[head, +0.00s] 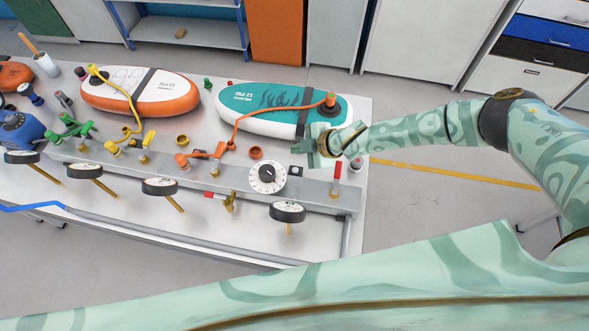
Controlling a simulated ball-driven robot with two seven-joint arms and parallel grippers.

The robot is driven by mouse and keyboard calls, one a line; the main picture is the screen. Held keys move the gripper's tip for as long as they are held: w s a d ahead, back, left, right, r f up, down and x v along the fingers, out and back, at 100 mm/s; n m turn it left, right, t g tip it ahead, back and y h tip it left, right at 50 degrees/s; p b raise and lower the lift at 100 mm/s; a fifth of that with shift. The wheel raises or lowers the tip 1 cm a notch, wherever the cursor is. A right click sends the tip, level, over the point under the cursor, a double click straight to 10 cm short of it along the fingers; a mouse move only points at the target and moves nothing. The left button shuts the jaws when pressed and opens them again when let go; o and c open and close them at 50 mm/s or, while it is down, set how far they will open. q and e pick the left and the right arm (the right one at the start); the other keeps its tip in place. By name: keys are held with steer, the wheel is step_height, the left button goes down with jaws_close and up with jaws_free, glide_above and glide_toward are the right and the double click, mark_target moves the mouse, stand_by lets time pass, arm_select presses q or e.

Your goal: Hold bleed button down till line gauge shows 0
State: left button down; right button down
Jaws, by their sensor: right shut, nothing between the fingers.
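My right gripper (301,147) is shut and empty. It is above the bench's right part, beside the teal board (262,109) and behind the metal manifold rail (205,175). The bleed button cannot be singled out for sure; a small black square part (295,171) sits on the rail just below the gripper. A round gauge (287,212) stands at the rail's right front, seen from above and edge-on, so its reading cannot be made out. A white dial with a black knob (267,178) is left of the black part. My left gripper is not in view.
A red-handled valve (337,172) stands upright at the rail's right end, close to the gripper. An orange hose (247,116) runs to the teal board. An orange-and-white board (140,91), yellow fittings (134,141) and more gauges (160,187) fill the left. Open floor lies right.

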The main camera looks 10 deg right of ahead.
steer(key=b, duration=0.6)
glide_above(299, 174)
step_height(299, 174, down, 7)
steer(key=shift+r, duration=0.15)
steer(key=shift+w+f+b, duration=0.1)
steer(key=shift+f+b, duration=0.5)
steer(key=shift+f, duration=0.15)
steer(key=shift+f, duration=0.15)
stand_by(0.8)
steer(key=shift+f, duration=0.25)
steer(key=shift+f+b, duration=0.35)
steer(key=shift+f, duration=0.2)
stand_by(0.6)
steer(key=shift+r, duration=0.1)
stand_by(0.7)
steer(key=shift+r+p, duration=0.9)
steer(key=shift+p, duration=0.2)
